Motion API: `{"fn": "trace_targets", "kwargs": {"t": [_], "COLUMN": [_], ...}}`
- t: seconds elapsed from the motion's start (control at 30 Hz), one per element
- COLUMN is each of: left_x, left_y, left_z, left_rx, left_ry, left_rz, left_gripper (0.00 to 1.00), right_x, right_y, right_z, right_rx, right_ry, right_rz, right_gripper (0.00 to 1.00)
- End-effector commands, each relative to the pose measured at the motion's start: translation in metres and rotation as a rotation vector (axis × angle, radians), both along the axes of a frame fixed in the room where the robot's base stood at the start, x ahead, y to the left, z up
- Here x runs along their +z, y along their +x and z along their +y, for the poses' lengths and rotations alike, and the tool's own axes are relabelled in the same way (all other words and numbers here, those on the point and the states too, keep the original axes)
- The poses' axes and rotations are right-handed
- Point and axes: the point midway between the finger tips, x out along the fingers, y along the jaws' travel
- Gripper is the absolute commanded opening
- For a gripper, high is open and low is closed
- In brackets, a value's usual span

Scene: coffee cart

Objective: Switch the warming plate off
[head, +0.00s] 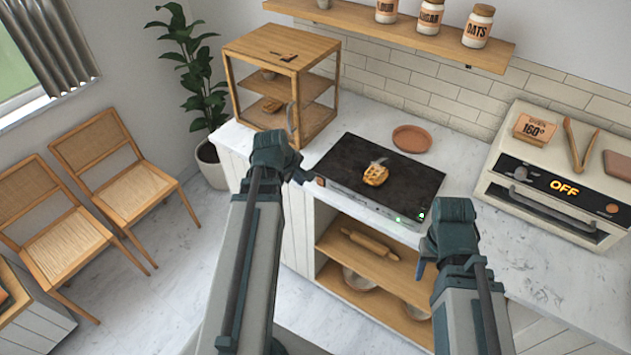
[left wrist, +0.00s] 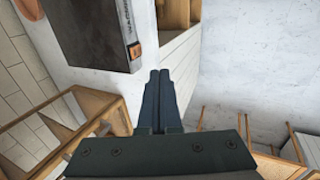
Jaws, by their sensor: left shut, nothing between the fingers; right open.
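The warming plate (head: 400,168) is a flat black slab on the marble counter, with a waffle (head: 375,175) on top. A small green light (head: 421,217) shows at the right end of its front face. A small orange switch (head: 320,181) is at the left end of that face; the switch also shows in the left wrist view (left wrist: 136,51). My left gripper (head: 302,178) is shut and empty, close to the left of the switch and apart from it in the left wrist view (left wrist: 160,76). My right gripper (head: 422,268) is open, in front of the counter.
A wooden display case (head: 280,75) stands left of the plate. A terracotta saucer (head: 411,138) lies behind it. An oven (head: 555,185) reading OFF stands at the right. Open shelves (head: 380,250) with a rolling pin are below the plate. Counter between plate and oven is clear.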

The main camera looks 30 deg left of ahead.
Motion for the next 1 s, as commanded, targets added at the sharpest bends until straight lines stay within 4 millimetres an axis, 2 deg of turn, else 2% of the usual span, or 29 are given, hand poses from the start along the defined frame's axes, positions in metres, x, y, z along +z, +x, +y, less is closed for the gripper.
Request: {"fn": "trace_targets", "kwargs": {"t": [0.37, 0.57, 1.0], "left_x": [-0.011, -0.033, -0.095], "left_y": [0.004, 0.013, 0.041], "left_z": [-0.001, -0.002, -0.005], "left_rx": [-0.003, -0.003, -0.004], "left_ry": [0.001, 0.0, 0.002], "left_rz": [0.001, 0.001, 0.002], "left_gripper": [0.0, 0.0, 0.0], "right_x": [-0.011, -0.033, -0.094], "right_y": [0.0, 0.0, 0.0], "right_z": [0.0, 0.0, 0.0], "right_rx": [0.0, -0.001, -0.002], "right_ry": [0.0, 0.0, 0.0], "right_rz": [0.0, 0.0, 0.0], "right_gripper": [0.5, 0.5, 0.5]}}
